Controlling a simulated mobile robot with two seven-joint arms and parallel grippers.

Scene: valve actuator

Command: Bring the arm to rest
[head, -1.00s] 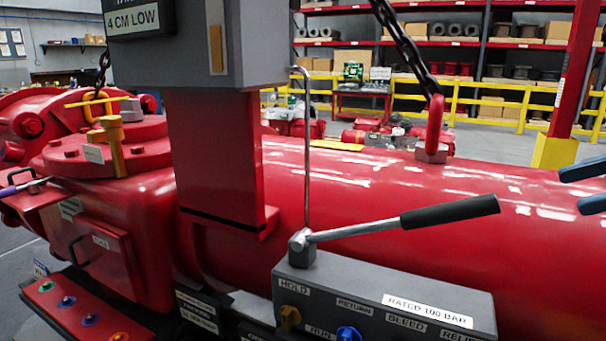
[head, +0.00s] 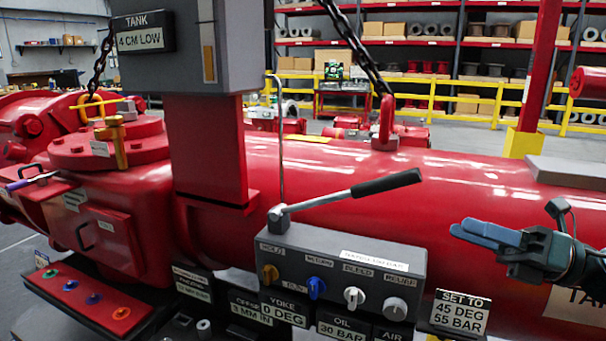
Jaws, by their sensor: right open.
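My right gripper (head: 461,229) is in the right part of the head view, with its blue fingers pointing left. It is open, though the fingers look close together from this angle, and nothing shows between them. It hangs in front of the red actuator cylinder (head: 330,165), to the right of the grey control block (head: 335,250) and apart from the pump lever. The lever's black grip (head: 386,182) points up and right. My left gripper is not in view.
The control block carries several knobs, including a blue one (head: 317,288). A sign reading 45 DEG 55 BAR (head: 460,312) stands below my right gripper. A grey tank box (head: 216,50), chains and a red lifting lug (head: 386,122) rise above the cylinder.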

